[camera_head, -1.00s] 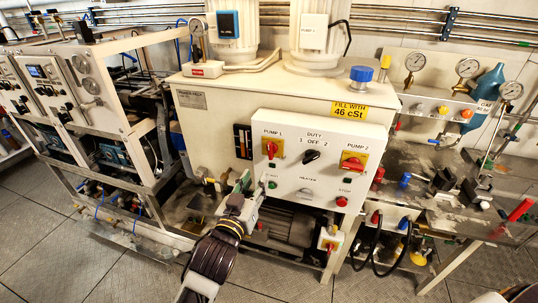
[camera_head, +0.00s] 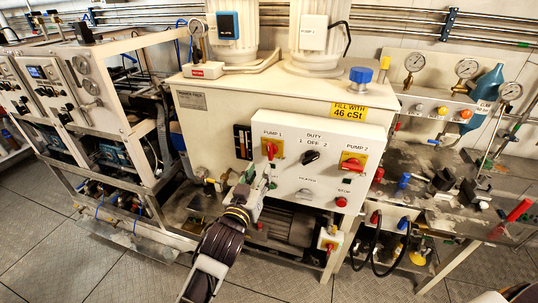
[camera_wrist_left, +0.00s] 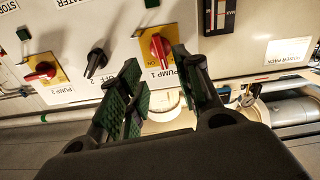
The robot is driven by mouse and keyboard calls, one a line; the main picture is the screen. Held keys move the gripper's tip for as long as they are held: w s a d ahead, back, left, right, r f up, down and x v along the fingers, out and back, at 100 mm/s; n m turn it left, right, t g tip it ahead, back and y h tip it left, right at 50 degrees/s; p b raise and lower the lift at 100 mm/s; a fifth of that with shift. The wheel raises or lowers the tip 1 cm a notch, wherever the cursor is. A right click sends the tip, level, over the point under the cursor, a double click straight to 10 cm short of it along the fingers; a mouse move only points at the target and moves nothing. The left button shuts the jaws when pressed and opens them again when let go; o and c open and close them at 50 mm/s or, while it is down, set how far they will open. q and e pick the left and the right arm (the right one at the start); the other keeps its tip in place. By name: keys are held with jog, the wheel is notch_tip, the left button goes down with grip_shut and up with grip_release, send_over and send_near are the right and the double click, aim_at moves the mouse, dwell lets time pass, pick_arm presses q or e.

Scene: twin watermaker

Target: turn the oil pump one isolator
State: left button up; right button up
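The oil pump one isolator (camera_head: 271,149) is a red rotary handle on a yellow plate labelled PUMP 1, at the upper left of the white control panel (camera_head: 325,160). In the left wrist view the isolator (camera_wrist_left: 157,47) appears upside down, just beyond the fingertips and between their lines. My left gripper (camera_head: 264,178) is just below and in front of it in the head view. In the left wrist view its green-padded fingers (camera_wrist_left: 158,68) are apart with nothing between them; contact with the handle is not visible. My right gripper is not in view.
The black duty switch (camera_head: 311,157) and red PUMP 2 isolator (camera_head: 354,163) are to the right on the same panel. A red stop button (camera_head: 341,202) is below. A motor (camera_head: 290,223) lies under the panel. The floor in front is clear.

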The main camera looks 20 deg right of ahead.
aim_at(269, 154)
pick_arm(q)
jog(key=shift+p+x, duration=0.6)
jog(key=shift+x, duration=4.5)
grip_shut()
